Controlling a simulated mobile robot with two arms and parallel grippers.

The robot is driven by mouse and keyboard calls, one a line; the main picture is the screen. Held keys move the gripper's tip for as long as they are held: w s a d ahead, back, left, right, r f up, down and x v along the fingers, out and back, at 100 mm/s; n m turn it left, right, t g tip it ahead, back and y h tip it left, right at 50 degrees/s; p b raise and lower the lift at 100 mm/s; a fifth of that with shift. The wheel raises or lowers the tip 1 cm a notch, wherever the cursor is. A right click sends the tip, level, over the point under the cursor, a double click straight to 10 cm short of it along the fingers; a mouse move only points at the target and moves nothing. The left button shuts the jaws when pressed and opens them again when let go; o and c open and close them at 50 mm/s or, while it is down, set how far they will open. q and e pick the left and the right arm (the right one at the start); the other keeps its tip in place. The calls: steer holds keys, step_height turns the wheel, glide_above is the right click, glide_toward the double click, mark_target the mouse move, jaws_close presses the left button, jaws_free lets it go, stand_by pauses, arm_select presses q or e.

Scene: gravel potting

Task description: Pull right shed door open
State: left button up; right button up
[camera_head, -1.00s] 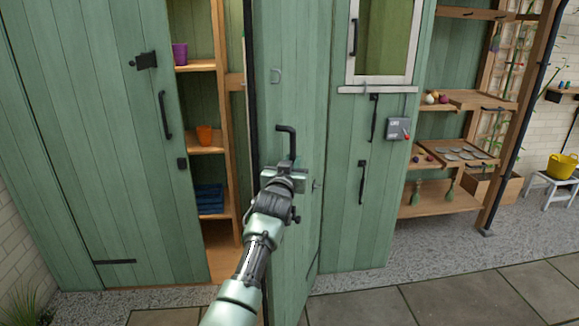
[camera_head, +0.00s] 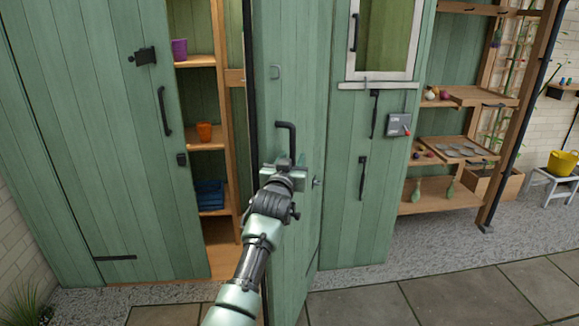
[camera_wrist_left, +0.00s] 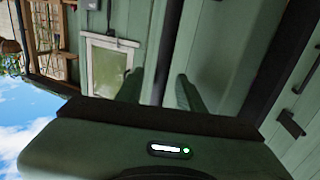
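The right shed door (camera_head: 285,230) is green planked wood and stands swung partly open, seen at a steep angle. Its black bar handle (camera_head: 289,138) rises just above my left gripper (camera_head: 284,172) in the head view. In the left wrist view, the dark handle bar (camera_wrist_left: 168,45) runs between the two fingers of my left gripper (camera_wrist_left: 160,92). The fingers look apart, with a gap on each side of the bar. The lower part of the handle is hidden by the gripper in the head view. My right gripper is not in view.
The left shed door (camera_head: 110,150) is at the left. Open shelving stands at the right, beyond a grey switch box (camera_head: 398,125). Paving in front is clear.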

arm_select(q)
steer(key=s, duration=0.6)
steer(key=shift+s+a, duration=0.15)
steer(key=shift+a, duration=0.15)
